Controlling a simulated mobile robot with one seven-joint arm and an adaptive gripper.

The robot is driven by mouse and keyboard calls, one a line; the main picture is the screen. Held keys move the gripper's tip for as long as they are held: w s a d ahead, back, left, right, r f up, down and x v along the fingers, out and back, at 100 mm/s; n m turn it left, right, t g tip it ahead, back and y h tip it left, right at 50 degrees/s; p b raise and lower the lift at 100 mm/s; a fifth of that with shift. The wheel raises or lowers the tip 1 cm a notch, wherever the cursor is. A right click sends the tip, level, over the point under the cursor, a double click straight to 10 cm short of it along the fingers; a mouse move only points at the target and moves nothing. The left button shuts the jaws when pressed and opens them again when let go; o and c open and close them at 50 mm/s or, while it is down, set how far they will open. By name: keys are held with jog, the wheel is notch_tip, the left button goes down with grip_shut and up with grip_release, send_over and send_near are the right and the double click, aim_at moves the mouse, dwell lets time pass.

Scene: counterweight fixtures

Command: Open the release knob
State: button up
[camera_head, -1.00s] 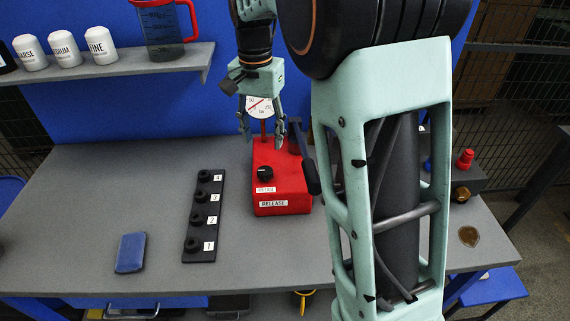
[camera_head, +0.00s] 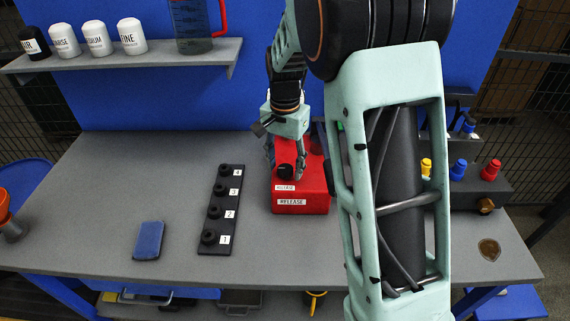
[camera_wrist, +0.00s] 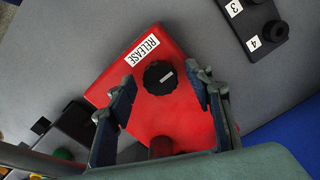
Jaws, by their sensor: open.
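The release knob (camera_wrist: 160,77) is a round black dial with a white line, on top of a red box (camera_wrist: 185,122) labelled RELEASE. In the head view the knob (camera_head: 285,172) sits near the middle of the red box (camera_head: 301,195), on the grey bench. My gripper (camera_wrist: 163,88) is open, with one finger on each side of the knob in the wrist view. The fingers look apart from the knob; their height above it is hard to tell. In the head view my gripper (camera_head: 284,166) is over the box and partly covers it.
A black strip with several numbered knobs (camera_head: 221,210) lies left of the box. A blue pad (camera_head: 148,240) lies further left. Red, blue and yellow knobs (camera_head: 459,170) stand on a dark block at right. A shelf (camera_head: 130,57) holds white containers and a jug.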

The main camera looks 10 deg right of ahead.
jog(key=shift+c, duration=0.6)
jog(key=c, duration=1)
jog(key=shift+c, duration=0.2)
jog(key=n, duration=0.4)
jog(key=shift+n, duration=0.4)
jog(key=n, duration=0.4)
jog(key=shift+d+n, duration=0.1)
jog(key=shift+n, duration=0.2)
jog(key=n, duration=0.4)
jog(key=shift+n, duration=0.3)
jog(key=shift+w+n, duration=0.1)
jog(key=shift+n, duration=1.8)
